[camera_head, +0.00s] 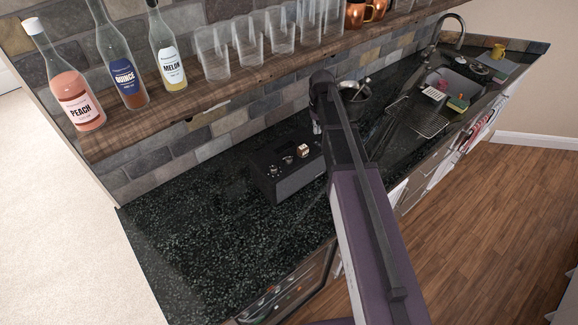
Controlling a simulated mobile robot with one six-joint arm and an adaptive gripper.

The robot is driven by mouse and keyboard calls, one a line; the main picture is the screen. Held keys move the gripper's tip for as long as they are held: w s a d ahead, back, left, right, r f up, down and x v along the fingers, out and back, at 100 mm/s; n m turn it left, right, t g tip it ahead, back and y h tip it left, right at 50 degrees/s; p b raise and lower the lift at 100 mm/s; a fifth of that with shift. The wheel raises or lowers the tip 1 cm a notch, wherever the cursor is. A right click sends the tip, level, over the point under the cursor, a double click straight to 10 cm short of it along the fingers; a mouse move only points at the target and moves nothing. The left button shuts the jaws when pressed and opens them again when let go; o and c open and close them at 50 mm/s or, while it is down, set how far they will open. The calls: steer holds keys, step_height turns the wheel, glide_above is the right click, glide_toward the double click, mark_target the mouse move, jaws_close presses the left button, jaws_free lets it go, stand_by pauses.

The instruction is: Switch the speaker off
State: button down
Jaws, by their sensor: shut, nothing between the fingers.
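The speaker (285,178) is a dark box with a grey front, standing on the black speckled counter. Its top carries several small knobs or switches (275,169), too small to read their setting. A small tan and dark cube-like piece (303,151) sits on the top near its right end. My arm reaches in from the bottom, just right of the speaker. My gripper (317,128) is shut and empty, pointing down behind the speaker's right end. Most of it is hidden by my arm, and I see no clear contact with the speaker.
A wooden shelf (150,124) above the counter holds bottles, clear glasses and copper mugs. A metal bucket (358,101) stands behind my arm. A sink (455,82) and drying rack (417,119) are at the right. The counter (190,235) left of the speaker is clear.

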steer(key=shift+r+p, duration=0.95)
steer(key=shift+r, duration=0.25)
steer(key=s+f+b, duration=0.6)
steer(key=s, duration=0.4)
steer(key=s+f+b, duration=0.7)
steer(key=s, duration=0.4)
steer(key=shift+s+m, duration=0.15)
steer(key=shift+m, duration=0.25)
